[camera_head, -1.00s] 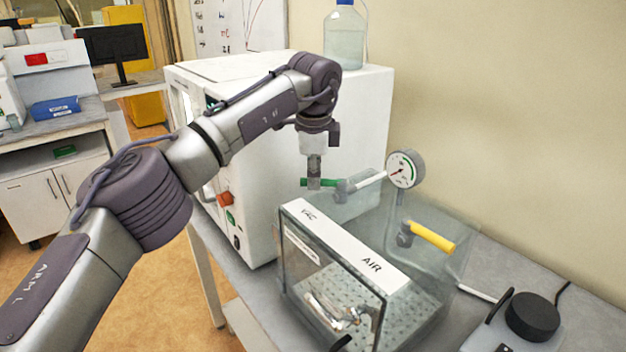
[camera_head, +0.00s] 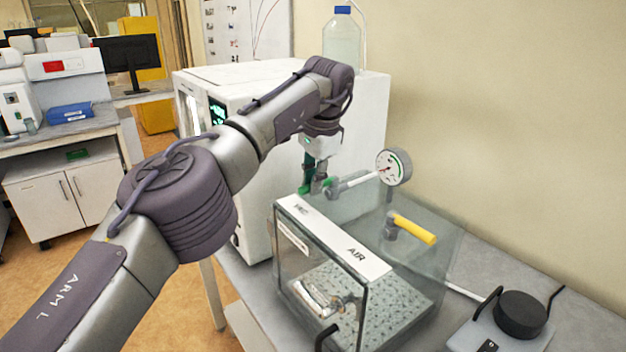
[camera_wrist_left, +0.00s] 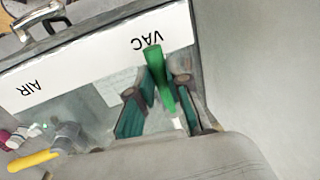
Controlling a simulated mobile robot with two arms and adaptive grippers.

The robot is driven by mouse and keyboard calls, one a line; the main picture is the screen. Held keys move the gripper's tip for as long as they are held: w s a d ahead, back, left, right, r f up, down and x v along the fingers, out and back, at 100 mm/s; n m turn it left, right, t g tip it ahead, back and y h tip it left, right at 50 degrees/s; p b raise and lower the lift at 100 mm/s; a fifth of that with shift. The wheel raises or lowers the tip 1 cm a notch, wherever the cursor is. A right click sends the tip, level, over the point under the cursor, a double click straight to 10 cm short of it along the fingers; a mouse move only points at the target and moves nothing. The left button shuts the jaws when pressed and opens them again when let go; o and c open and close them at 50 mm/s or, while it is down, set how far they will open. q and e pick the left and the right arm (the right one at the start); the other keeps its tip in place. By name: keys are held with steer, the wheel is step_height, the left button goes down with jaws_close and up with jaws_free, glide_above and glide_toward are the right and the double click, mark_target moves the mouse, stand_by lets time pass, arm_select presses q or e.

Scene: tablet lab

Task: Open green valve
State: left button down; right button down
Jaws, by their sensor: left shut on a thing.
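The green valve handle (camera_head: 306,172) is at the back left of the clear box's top, by the VAC label. My left gripper (camera_head: 317,178) reaches down to it from above and is shut on it. In the left wrist view the green handle (camera_wrist_left: 157,72) lies between the two fingers (camera_wrist_left: 158,88), pointing toward the VAC lettering. The wrist partly hides the handle and valve body in the head view. My right gripper is not in view.
A pressure gauge (camera_head: 394,167) stands right of the green valve on its pipe. A yellow valve handle (camera_head: 414,229) is farther right. The clear box (camera_head: 400,290) sits on a grey bench. A large white machine (camera_head: 255,155) stands close behind my arm.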

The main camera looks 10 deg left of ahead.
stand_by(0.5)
arm_select(q)
steer(key=c, duration=1.2)
jaws_free()
steer(key=shift+o, duration=0.4)
steer(key=shift+d, duration=0.1)
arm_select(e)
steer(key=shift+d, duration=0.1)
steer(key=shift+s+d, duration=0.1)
